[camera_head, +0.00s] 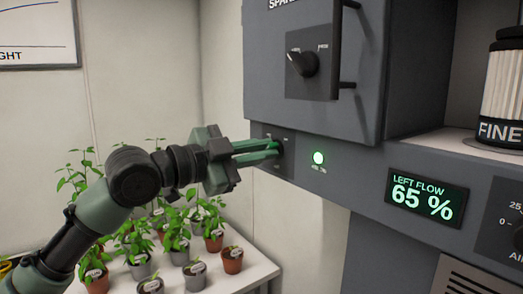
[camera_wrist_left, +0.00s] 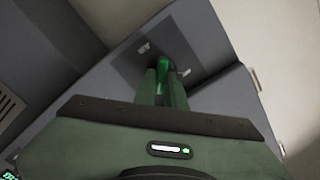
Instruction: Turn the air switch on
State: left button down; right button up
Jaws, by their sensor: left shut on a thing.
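The air switch (camera_head: 281,147) is a small dark knob on a dark plate at the left end of the grey cabinet's front strip. My left gripper (camera_head: 272,148) reaches it from the left, with its green fingers shut on the knob and hiding most of it. In the left wrist view the fingertips (camera_wrist_left: 165,66) meet the switch plate (camera_wrist_left: 145,50); the knob itself is mostly hidden there. The round lamp (camera_head: 318,157) just right of the switch glows green; its small label is hard to read. My right gripper is not in view.
A display (camera_head: 427,198) reads "LEFT FLOW 65 %". Above the switch is a cabinet door with a dial (camera_head: 303,63) and a black handle (camera_head: 347,45). A filter (camera_head: 503,95) stands at the right. Potted plants (camera_head: 232,260) crowd a white table (camera_head: 256,270) below my left arm.

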pick_arm(q)
jog(key=c, duration=1.5)
grip_release()
jog(key=shift+a, duration=0.1)
jog(key=b+v, duration=0.3)
jog(key=v, duration=0.4)
jog(key=shift+s+a, duration=0.25)
jog(key=shift+f, duration=0.1)
